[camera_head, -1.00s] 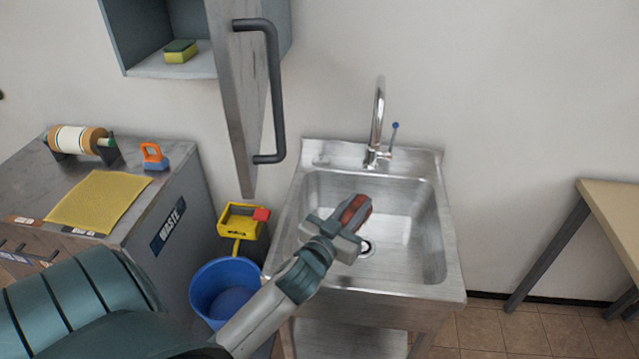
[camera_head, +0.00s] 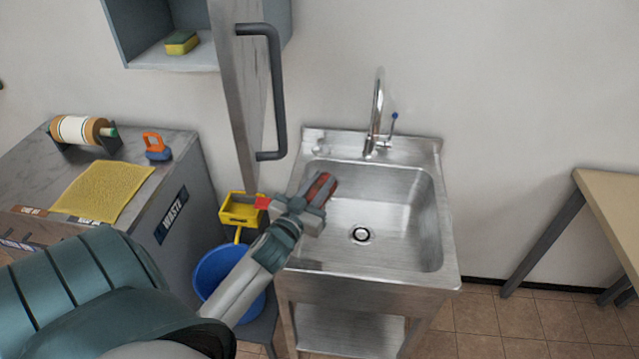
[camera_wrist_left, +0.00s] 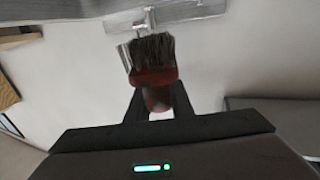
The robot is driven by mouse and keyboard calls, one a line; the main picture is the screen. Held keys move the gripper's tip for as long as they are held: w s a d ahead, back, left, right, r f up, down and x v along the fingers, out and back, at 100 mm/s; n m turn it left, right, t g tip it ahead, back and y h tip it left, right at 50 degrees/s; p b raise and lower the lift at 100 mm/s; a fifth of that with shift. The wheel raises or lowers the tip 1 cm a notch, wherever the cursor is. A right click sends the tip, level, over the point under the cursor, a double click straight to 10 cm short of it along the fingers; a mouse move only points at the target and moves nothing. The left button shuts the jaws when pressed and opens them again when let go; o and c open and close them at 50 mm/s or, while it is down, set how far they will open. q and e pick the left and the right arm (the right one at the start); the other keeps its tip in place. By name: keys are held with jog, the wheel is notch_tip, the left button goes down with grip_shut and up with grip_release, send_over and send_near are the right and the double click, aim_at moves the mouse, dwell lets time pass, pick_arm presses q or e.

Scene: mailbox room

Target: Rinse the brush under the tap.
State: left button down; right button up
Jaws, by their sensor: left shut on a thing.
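My left gripper (camera_head: 314,203) is shut on the brush (camera_head: 323,187), over the left side of the sink basin. The brush's red part shows beyond the fingers in the head view. In the left wrist view the brush (camera_wrist_left: 152,76) shows dark bristles and a red body, with its lower end between the fingers. The chrome tap (camera_head: 378,112) rises at the sink's back edge, with a blue-tipped lever (camera_head: 394,117) on its right. The brush is left of the tap and in front of it, apart from it. I see no water stream. My right gripper is not in view.
The steel sink (camera_head: 405,210) has an empty basin with an open drain. An open cabinet door (camera_head: 240,110) with a dark handle hangs up left of the sink. A blue bucket (camera_head: 212,268) and a yellow caddy (camera_head: 240,212) stand left of it. A wooden table (camera_head: 612,195) is at right.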

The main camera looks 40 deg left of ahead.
pick_arm(q)
jog(key=w+d+f+b, duration=0.1)
jog(key=w+d+b, duration=0.1)
jog(key=w, duration=0.4)
jog(key=w+d+f+b, duration=0.1)
jog(key=w+d+b, duration=0.2)
jog(key=w, duration=0.3)
jog(key=shift+w+f, duration=0.35)
jog(key=shift+w, duration=0.05)
dwell(0.4)
jog(key=shift+s+a, duration=0.1)
dwell(0.5)
jog(key=s+a+p, duration=0.2)
jog(key=s, duration=0.5)
jog(key=shift+s+a, duration=0.15)
jog(key=shift+a, duration=0.25)
jog(key=shift+r+p, duration=0.1)
jog(key=shift+p, duration=0.3)
dwell(1.4)
